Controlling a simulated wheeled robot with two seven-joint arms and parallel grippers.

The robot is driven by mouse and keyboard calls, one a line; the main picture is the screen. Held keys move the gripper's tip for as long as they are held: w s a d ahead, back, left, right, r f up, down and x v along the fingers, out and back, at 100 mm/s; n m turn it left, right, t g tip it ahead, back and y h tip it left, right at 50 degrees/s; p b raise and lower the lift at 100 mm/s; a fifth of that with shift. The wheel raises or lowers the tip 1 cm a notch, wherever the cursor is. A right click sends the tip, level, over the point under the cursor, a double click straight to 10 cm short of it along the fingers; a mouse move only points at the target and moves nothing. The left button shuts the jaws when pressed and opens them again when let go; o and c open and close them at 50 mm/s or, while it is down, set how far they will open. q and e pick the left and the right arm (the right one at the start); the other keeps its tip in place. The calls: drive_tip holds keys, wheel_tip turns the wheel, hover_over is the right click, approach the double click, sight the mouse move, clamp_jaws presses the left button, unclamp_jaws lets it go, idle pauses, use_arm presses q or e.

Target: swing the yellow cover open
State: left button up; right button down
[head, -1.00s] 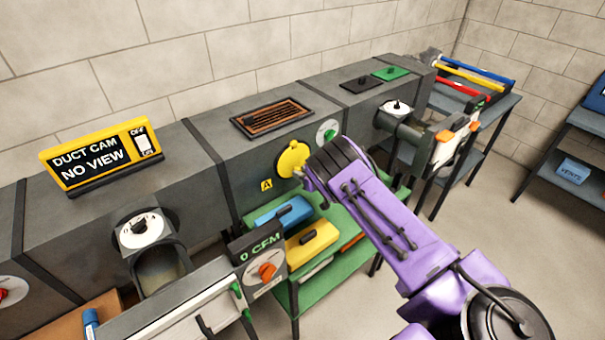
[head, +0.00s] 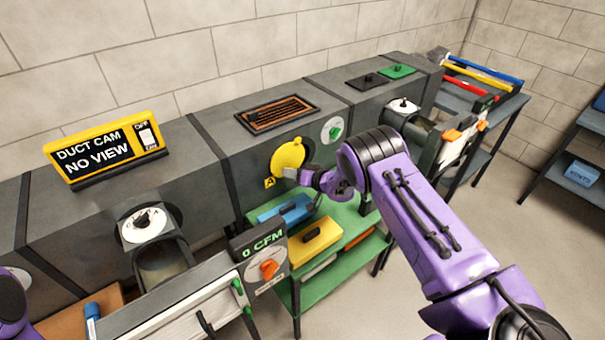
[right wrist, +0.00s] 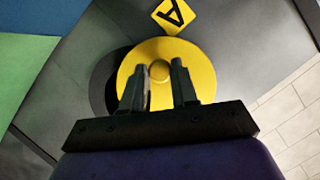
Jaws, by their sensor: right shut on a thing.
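The yellow cover (head: 289,153) is a round disc on the front face of the grey duct, next to a small yellow "A" label (head: 269,183). My right gripper (head: 288,173) is at the cover's lower edge, shut on it. In the right wrist view the two dark fingertips (right wrist: 157,85) stand apart with yellow of the cover (right wrist: 204,68) between and around them. A dark round crescent shows along the disc's left side there. The exact part between the fingers is partly hidden. Only a purple piece of my left arm shows at the lower left; its gripper is out of view.
Below the cover, a green shelf (head: 340,258) holds a blue box (head: 287,212) and a yellow box (head: 314,245). A white dial with a green knob (head: 333,130) is right of the cover. The CFM meter (head: 264,262) stands at lower left of it.

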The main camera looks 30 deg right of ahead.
drive_tip(key=a+r+m, duration=0.1)
drive_tip(key=a+r+m+y, duration=0.1)
drive_tip(key=shift+s+a+r+m+t+y, duration=0.1)
drive_tip(key=shift+s+a+m+t+y, duration=0.1)
drive_tip(key=shift+m+t+y, duration=0.1)
wheel_tip(320, 180, up, 9)
drive_tip(key=m+t+y, duration=0.3)
drive_tip(key=m, duration=0.6)
hover_over(276, 169)
drive_tip(key=s, duration=0.5)
drive_tip(key=shift+w+d+b, duration=0.25)
drive_tip(key=shift+b, duration=0.1)
drive_tip(key=c, duration=0.9)
unclamp_jaws()
drive_tip(key=shift+o, duration=0.2)
drive_tip(key=shift+s+d, duration=0.1)
